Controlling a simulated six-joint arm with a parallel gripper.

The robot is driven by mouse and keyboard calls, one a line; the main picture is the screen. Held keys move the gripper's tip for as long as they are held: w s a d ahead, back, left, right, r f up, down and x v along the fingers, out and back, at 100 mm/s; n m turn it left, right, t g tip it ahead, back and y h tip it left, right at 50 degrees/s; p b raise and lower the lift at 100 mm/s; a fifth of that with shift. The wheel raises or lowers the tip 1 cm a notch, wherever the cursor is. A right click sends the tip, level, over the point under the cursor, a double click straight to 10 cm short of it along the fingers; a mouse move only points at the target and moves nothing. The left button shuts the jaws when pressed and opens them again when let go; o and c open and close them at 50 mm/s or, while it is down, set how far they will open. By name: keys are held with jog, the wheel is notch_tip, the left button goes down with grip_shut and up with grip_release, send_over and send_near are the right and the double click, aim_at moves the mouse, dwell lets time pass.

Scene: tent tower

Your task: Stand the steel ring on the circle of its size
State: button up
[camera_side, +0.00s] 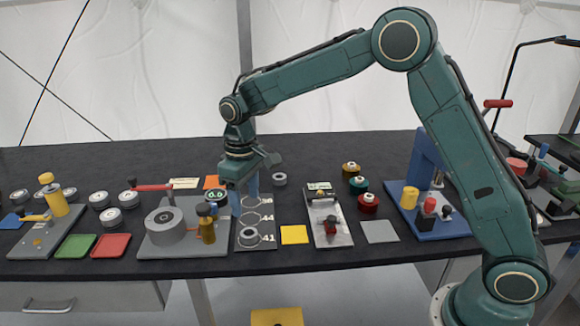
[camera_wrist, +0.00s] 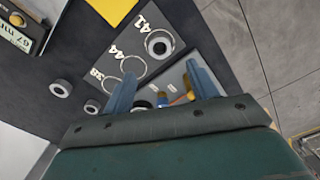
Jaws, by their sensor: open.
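A grey board (camera_side: 243,222) carries a row of drawn circles. The circles marked 44 (camera_wrist: 134,67) and 41 show in both views, and a third circle (camera_wrist: 107,80) reads about 38. A steel ring (camera_side: 250,235) lies flat on the 41 circle at the near end; it also shows in the wrist view (camera_wrist: 160,43). The 44 circle and the third one look empty. My gripper (camera_side: 245,202) is open, pointing down over the board, with nothing between its blue fingers; it also shows in the wrist view (camera_wrist: 162,85). It is apart from the ring.
Left of the board, a grey fixture (camera_side: 190,240) carries a round block and a red lever. A yellow pad (camera_side: 294,234) and a white gauge plate (camera_side: 329,231) lie right. A loose ring (camera_side: 279,180) stands behind. Several rings and a green tray (camera_side: 76,246) lie further left.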

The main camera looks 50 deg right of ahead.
jog(key=shift+r, duration=1.45)
jog(key=s+d+r+m+t, duration=0.1)
jog(key=s+d+r, duration=0.2)
jog(key=s+r, duration=0.4)
jog(key=s+d+r+m+t, duration=0.1)
jog(key=s+d+r+t, duration=0.15)
jog(key=s+r, duration=0.4)
jog(key=s+d+f+m+t, duration=0.1)
jog(key=s+d+f+t, duration=0.1)
jog(key=s, duration=1.6)
jog(key=shift+d+f, duration=0.5)
jog(key=shift+f, duration=0.15)
